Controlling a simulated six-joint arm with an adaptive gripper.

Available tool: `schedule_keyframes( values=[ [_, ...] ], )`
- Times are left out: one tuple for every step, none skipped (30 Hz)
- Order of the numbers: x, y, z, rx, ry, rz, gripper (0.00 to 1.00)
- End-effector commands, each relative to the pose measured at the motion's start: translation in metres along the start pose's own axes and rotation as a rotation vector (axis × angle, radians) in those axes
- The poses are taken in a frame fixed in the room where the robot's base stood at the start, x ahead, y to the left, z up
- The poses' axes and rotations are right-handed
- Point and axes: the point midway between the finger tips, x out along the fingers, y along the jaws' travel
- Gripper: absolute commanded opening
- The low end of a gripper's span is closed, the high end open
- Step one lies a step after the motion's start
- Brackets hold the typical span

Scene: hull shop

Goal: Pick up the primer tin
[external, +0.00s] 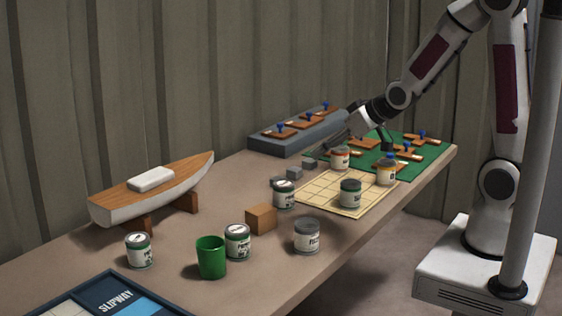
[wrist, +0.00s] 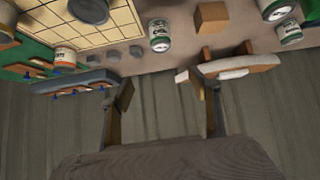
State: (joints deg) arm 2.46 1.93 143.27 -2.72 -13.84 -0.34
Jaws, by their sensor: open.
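No label clearly reads primer. A white tin with an orange-brown band (external: 339,158) stands at the grid mat's far edge; it also shows at left in the wrist view (wrist: 65,58). A second orange-banded tin (external: 386,171) stands at the mat's right side. Which is the primer tin, I cannot tell. My gripper (external: 330,143) is open above the far side of the table, near the first tin and apart from it. In the wrist view, my two fingers (wrist: 162,87) are spread with nothing between them.
Green-labelled tins (external: 284,194) (external: 237,241) (external: 138,250), a dark-topped tin (external: 350,193) and a grey-lidded tin (external: 307,236) stand about. A wooden block (external: 261,218), green cup (external: 211,257), boat model (external: 155,192) and grey tool rack (external: 285,138) take up room.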

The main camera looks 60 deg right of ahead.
Motion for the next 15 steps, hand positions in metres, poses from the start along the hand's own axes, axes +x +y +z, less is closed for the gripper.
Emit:
schedule_keyframes(
  values=[
    [0.009,0.000,0.002,0.000,0.006,-0.001,0.62],
    [0.014,0.000,0.003,-0.001,0.014,-0.001,0.62],
    [0.020,0.001,0.003,-0.001,0.023,-0.002,0.62],
    [0.024,0.001,0.003,-0.002,0.031,-0.002,0.62],
    [0.029,0.001,0.004,-0.002,0.038,-0.002,0.62],
    [0.035,0.001,0.004,-0.002,0.048,-0.003,0.62],
    [0.039,0.001,0.005,-0.002,0.055,-0.004,0.62],
    [0.043,0.001,0.005,-0.002,0.064,-0.004,0.62],
    [0.049,0.001,0.006,-0.002,0.074,-0.005,0.62],
    [0.053,0.001,0.007,-0.002,0.081,-0.006,0.62],
    [0.057,0.001,0.008,-0.002,0.089,-0.006,0.62],
    [0.062,0.001,0.009,-0.002,0.098,-0.007,0.62],
    [0.066,0.001,0.010,-0.002,0.106,-0.007,0.62],
    [0.070,0.001,0.011,-0.002,0.113,-0.008,0.62],
    [0.075,0.001,0.013,-0.001,0.123,-0.009,0.62]
  ],
)
